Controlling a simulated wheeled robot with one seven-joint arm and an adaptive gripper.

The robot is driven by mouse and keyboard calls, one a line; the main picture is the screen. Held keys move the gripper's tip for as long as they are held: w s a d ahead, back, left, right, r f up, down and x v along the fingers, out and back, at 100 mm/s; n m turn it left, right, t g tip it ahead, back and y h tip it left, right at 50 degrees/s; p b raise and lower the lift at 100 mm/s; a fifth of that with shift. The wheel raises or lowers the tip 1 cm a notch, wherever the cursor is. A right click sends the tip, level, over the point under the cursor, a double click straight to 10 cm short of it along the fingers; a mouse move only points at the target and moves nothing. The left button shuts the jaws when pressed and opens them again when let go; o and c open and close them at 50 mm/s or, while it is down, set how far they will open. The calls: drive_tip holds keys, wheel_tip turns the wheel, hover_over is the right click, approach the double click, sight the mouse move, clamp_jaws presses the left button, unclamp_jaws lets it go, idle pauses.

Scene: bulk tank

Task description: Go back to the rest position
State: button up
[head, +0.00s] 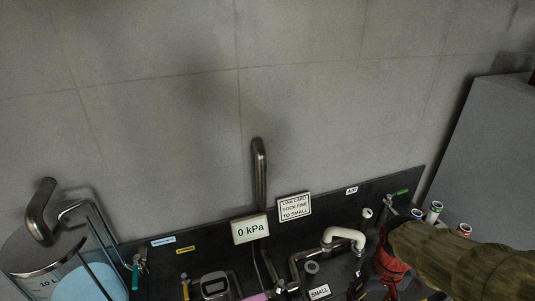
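An olive-brown, sleeve-like shape, which looks like my arm, enters at the lower right and ends in a red band. Below the band, dark narrow parts that look like my gripper (373,290) show at the bottom edge in front of the black panel. They are small, dim and partly cut off, so I cannot tell whether the fingers are open or shut, or whether they hold anything.
A black panel (335,213) runs along the grey tiled wall, with a "0 kPa" display (250,229), a lock-card sign (294,207) and a white elbow pipe (344,237). A metal tank (40,250) stands left. White-topped tubes (433,211) and a grey cabinet (485,160) are right.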

drive_tip(key=s+a+r+t+b, duration=0.1)
drive_tip(key=s+a+r+t, duration=0.1)
drive_tip(key=r, duration=0.3)
drive_tip(key=s+a+r+n+t+b, duration=0.1)
drive_tip(key=s+a+r+t, duration=0.2)
drive_tip(key=r, duration=0.3)
drive_tip(key=shift+s+a+r+b, duration=0.15)
drive_tip(key=shift+s+a+b, duration=0.15)
drive_tip(key=shift+s+a, duration=0.45)
drive_tip(key=shift+s+d, duration=0.1)
drive_tip(key=shift+d, duration=0.05)
